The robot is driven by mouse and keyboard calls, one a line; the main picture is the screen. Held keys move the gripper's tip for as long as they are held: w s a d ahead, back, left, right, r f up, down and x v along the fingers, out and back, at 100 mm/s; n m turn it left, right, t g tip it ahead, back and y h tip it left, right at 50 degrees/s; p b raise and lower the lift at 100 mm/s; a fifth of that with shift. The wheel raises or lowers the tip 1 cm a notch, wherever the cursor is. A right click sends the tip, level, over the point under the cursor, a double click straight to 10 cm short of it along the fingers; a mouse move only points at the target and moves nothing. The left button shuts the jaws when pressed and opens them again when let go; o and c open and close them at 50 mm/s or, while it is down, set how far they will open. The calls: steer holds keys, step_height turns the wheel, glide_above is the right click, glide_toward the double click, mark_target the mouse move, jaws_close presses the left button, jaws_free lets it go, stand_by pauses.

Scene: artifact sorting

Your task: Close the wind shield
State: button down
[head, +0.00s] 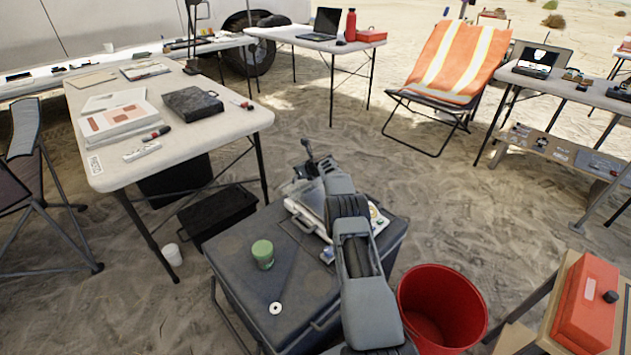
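A white instrument (379,222), perhaps a scale, sits on top of a large dark grey case (235,245). My arm crosses in front of it and hides its middle. A clear panel (296,190), which looks like the wind shield, shows at the instrument's far left end. I cannot tell how far it stands open. My gripper (310,155) is dark and is at the far end of the arm, above and close to the clear panel. I cannot tell whether it touches the panel, or whether its fingers are open or shut.
A green-lidded jar (262,252) and a small white ring (275,308) stand on the case, left of my arm. A red bucket (440,300) is close on the right. A folding table (220,125) stands at the left. An orange box (585,305) is at the lower right.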

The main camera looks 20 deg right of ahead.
mark_target(303, 184)
steer(key=shift+w+a+f, duration=0.1)
steer(key=shift+a+f, duration=0.15)
steer(key=shift+f, duration=0.3)
step_height(303, 184, up, 14)
steer(key=s+d+r+p, duration=0.1)
steer(key=s+p, duration=0.1)
steer(key=p, duration=0.3)
steer(key=s+a+f+n+g, duration=0.2)
steer(key=s+f+n+g, duration=0.1)
steer(key=s+f+n, duration=0.4)
steer(key=s+a+r+n+g+p, duration=0.3)
steer(key=s+n, duration=0.3)
steer(key=n, duration=0.1)
steer(key=s+a+r+n+h+p, duration=0.1)
steer(key=s+a+r+n+p, duration=0.3)
steer(key=s+r, duration=0.7)
steer(key=s+a+r+n+h+p, duration=0.1)
steer(key=s+a+r+n+p, duration=0.3)
steer(key=s+r+n+p, duration=0.4)
steer(key=s+a+r+n+g+h+p, duration=0.1)
steer(key=s+a+r+n+p, duration=0.3)
steer(key=s+r, duration=1.1)
steer(key=s+n+p, duration=0.1)
steer(key=n+p, duration=0.1)
steer(key=shift+n+h, duration=0.3)
steer(key=shift+h, duration=0.1)
steer(key=shift+a+r, duration=0.1)
